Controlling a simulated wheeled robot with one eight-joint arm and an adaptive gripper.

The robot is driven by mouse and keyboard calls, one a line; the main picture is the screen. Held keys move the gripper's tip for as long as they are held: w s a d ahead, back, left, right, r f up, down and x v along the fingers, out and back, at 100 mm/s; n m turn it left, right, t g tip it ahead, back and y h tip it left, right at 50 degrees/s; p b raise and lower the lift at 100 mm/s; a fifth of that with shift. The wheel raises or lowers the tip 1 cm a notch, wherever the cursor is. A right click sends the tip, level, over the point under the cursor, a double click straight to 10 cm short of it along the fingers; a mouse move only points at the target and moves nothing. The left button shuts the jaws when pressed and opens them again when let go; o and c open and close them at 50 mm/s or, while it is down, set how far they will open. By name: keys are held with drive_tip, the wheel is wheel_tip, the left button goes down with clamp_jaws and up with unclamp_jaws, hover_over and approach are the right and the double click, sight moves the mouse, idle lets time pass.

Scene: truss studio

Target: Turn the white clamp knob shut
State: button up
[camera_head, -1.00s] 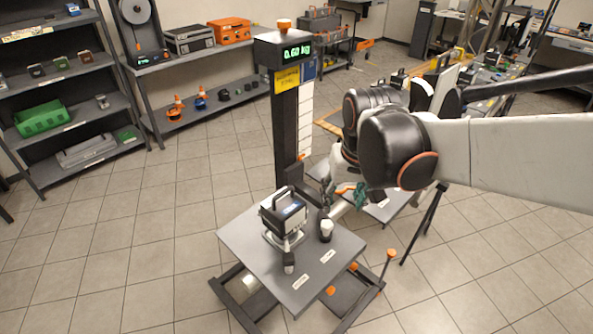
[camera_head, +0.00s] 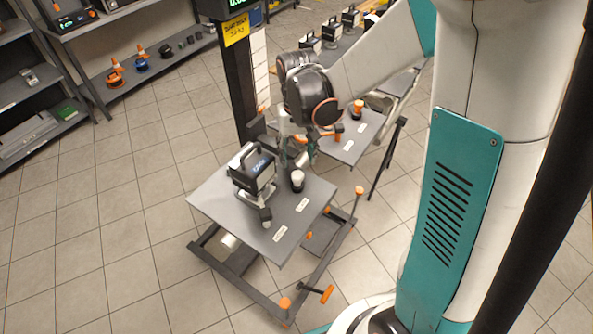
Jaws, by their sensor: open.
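A white round knob (camera_head: 297,175) sits on top of a short black body on the grey cart top, right of a black boxy device with a handle (camera_head: 252,170). My gripper (camera_head: 297,153) is just behind and above the white knob, partly hidden by my arm.
The cart top (camera_head: 220,207) has white labels at its front right and orange knobs on its frame. A black column with a yellow sign (camera_head: 236,29) stands behind. Another small table (camera_head: 348,147) with an orange-topped item (camera_head: 357,108) is close behind right. Tiled floor is clear at left.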

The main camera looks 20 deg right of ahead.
sight(297, 174)
wheel_tip(297, 174, down, 8)
drive_tip(key=shift+r+b, duration=0.2)
drive_tip(key=shift+b, duration=0.55)
clamp_jaws()
